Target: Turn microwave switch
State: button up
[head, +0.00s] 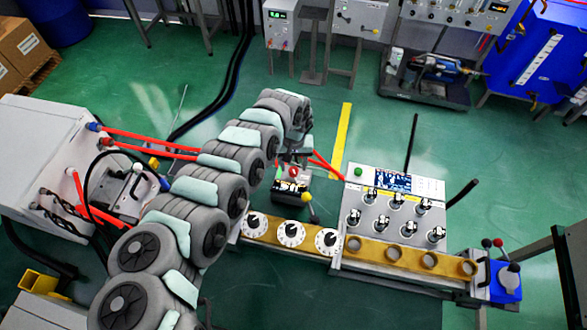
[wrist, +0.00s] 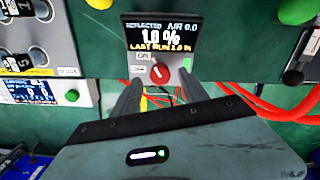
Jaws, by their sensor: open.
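The microwave switch (wrist: 160,73) is a round red knob with a pale pointer mark, set below a dark display reading 1.0 % in the wrist view. It also shows in the head view (head: 293,171) on a small dark box. My gripper (wrist: 160,86) is open and empty. Its two grey fingers point at the switch, one below left of it and one below right, with a gap between. I cannot tell how far the fingertips are from the knob. In the head view my arm hides most of the gripper.
Red cables (wrist: 265,110) run close to the right of my gripper. A sample panel with black clamps (head: 395,215) and a row of dials (head: 291,233) stand near the box.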

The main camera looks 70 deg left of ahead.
aim_at(294, 170)
jog(key=shift+f, duration=1.5)
jog(key=shift+c, duration=0.2)
grip_shut()
